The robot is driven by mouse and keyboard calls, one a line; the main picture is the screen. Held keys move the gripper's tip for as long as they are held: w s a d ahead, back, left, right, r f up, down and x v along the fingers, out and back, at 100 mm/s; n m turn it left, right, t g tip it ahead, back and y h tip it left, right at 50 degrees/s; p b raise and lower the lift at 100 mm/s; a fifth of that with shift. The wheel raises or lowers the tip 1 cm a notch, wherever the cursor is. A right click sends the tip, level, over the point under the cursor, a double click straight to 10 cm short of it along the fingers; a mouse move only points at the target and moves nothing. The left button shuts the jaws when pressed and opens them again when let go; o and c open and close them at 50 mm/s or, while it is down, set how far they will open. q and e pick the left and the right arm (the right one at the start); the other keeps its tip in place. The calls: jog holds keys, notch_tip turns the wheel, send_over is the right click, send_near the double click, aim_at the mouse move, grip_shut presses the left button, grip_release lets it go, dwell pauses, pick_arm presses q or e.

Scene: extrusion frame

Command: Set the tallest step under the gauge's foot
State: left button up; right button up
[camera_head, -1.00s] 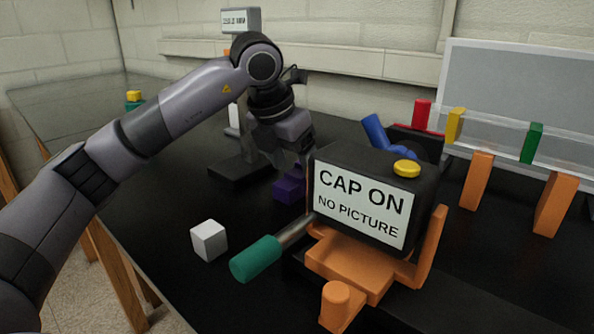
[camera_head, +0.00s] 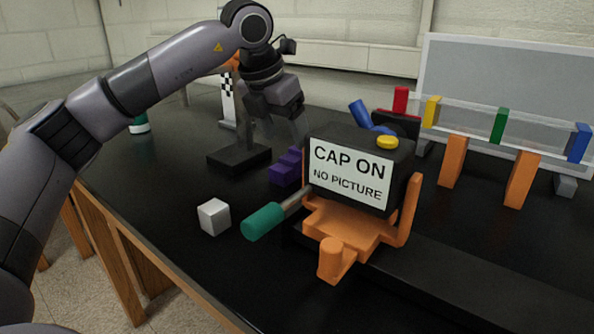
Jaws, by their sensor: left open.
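A purple stepped block (camera_head: 286,168) sits on the black table just left of the black sign box, its steps rising to the right. The gauge's stand appears to be the dark base (camera_head: 238,159) with an upright behind my left arm; its upper part and foot are hidden or unclear. My left gripper (camera_head: 284,130) is open and empty, above and slightly left of the purple block and beside the stand. Its fingers look faint. My right gripper is not in view.
A black "CAP ON / NO PICTURE" box (camera_head: 350,175) rests in an orange cradle (camera_head: 342,232). A green-handled tool (camera_head: 263,222) and a white cube (camera_head: 214,217) lie left of it. Orange posts (camera_head: 453,161) carry a clear rail at right. The front-left table is clear.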

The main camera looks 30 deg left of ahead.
aim_at(291, 158)
pick_arm(q)
jog(key=shift+w+a+f, duration=0.1)
jog(key=shift+a+f, duration=0.05)
jog(key=shift+f, duration=0.15)
jog(key=shift+w+f, duration=0.15)
jog(key=shift+f, duration=0.25)
jog(key=x, duration=0.6)
jog(key=shift+w+a+f, duration=0.1)
jog(key=shift+w+a, duration=0.15)
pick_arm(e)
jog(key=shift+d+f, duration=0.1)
pick_arm(q)
jog(key=c, duration=1.1)
